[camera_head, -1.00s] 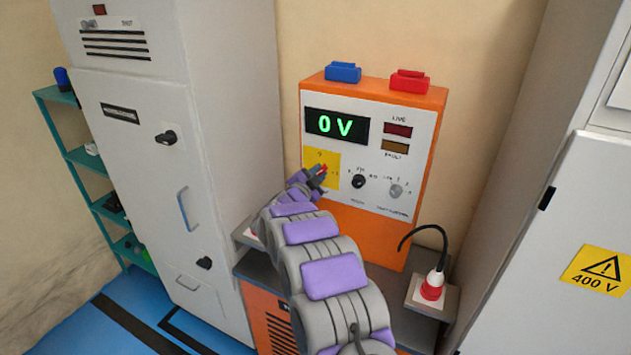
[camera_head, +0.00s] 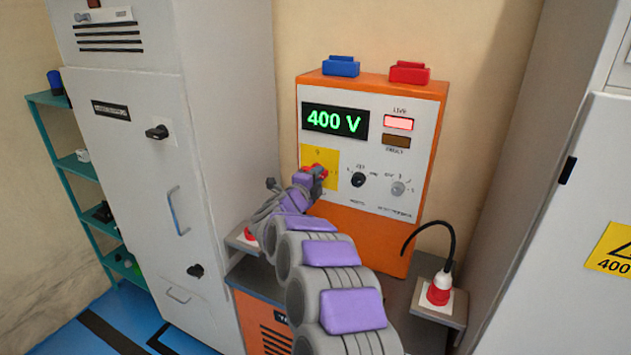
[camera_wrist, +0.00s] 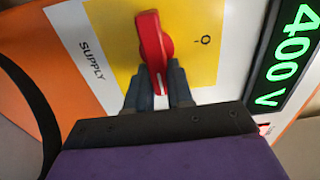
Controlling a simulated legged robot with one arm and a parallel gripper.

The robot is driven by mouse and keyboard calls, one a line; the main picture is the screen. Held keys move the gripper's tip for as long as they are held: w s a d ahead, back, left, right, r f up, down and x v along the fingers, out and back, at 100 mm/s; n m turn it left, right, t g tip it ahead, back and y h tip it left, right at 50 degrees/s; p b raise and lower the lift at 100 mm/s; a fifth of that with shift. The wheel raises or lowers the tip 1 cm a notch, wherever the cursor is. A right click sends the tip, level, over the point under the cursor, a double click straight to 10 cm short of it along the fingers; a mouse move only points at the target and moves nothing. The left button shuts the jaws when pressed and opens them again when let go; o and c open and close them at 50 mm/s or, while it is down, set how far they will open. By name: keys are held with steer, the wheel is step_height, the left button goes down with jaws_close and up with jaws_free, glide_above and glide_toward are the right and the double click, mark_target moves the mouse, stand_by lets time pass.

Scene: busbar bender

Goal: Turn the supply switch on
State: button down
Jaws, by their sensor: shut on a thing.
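The red supply switch (camera_wrist: 151,45) sits on a yellow plate (camera_wrist: 204,62) marked "SUPPLY" on the orange unit's front panel. In the wrist view my gripper (camera_wrist: 160,78) has its two dark fingers on either side of the red handle's lower end, shut on it. In the head view my gripper (camera_head: 317,171) is at the yellow plate (camera_head: 333,157) and covers much of the switch. The display (camera_head: 335,121) reads 400 V in green, and the "LIVE" lamp (camera_head: 398,122) is lit pale pink. The lamp below it (camera_head: 396,142) is dark.
Black (camera_head: 358,180) and grey (camera_head: 398,188) knobs sit right of the switch. Blue (camera_head: 341,66) and red (camera_head: 410,72) blocks stand on top. A cable with a red plug (camera_head: 438,290) is at the lower right. Grey cabinets flank the unit (camera_head: 225,130) (camera_head: 570,240).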

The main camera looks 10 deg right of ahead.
steer(key=shift+f, duration=0.1)
stand_by(0.5)
steer(key=c, duration=1)
jaws_free()
steer(key=shift+d, duration=0.15)
steer(key=p+v, duration=0.3)
steer(key=v, duration=1.4)
